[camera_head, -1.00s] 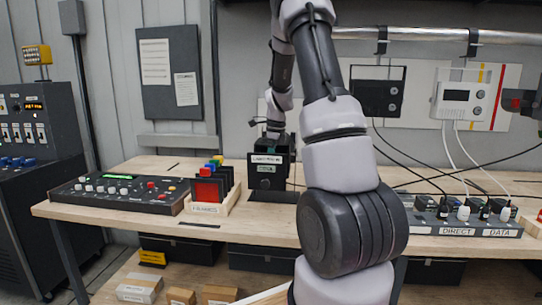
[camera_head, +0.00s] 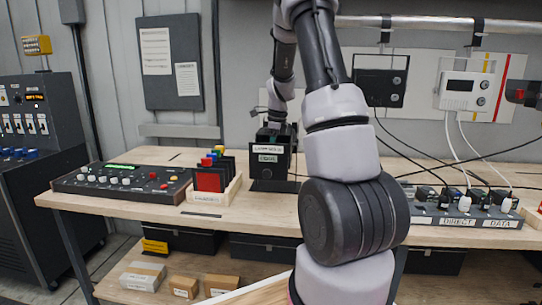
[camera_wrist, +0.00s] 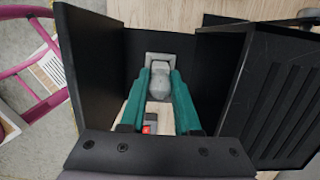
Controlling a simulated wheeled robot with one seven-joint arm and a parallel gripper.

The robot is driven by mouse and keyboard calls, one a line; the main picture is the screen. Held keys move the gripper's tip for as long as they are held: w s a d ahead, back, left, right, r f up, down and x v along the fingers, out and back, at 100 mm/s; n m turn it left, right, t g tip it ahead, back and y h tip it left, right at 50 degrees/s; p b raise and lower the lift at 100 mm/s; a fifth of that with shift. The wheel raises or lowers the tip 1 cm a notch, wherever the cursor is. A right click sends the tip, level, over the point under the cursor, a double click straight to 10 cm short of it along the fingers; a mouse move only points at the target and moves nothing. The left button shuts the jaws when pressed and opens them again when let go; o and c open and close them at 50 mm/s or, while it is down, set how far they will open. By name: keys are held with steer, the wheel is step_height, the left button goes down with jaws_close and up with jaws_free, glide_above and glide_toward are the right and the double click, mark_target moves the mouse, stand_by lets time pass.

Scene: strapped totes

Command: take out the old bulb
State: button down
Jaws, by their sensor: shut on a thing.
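The old bulb (camera_wrist: 159,88) is a grey, rounded piece in the wrist view, inside an open-topped black housing (camera_wrist: 118,75). My gripper (camera_wrist: 161,76) has teal fingers, one on each side of the bulb, and is shut on it. Behind the bulb is a pale square plate or socket (camera_wrist: 160,58); I cannot tell whether the bulb is still seated in it. In the head view the housing is the black labelled box (camera_head: 268,160) on the bench, with my wrist over it. The bulb and fingertips are hidden there.
A black lid or panel (camera_wrist: 285,95) with slots stands right of the housing. On the bench (camera_head: 130,207) are a rack of coloured cards (camera_head: 210,180), a control panel (camera_head: 120,183) and a power strip (camera_head: 460,207) with cables. Boxes lie on the lower shelf.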

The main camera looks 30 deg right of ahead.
steer(key=shift+r, duration=2.35)
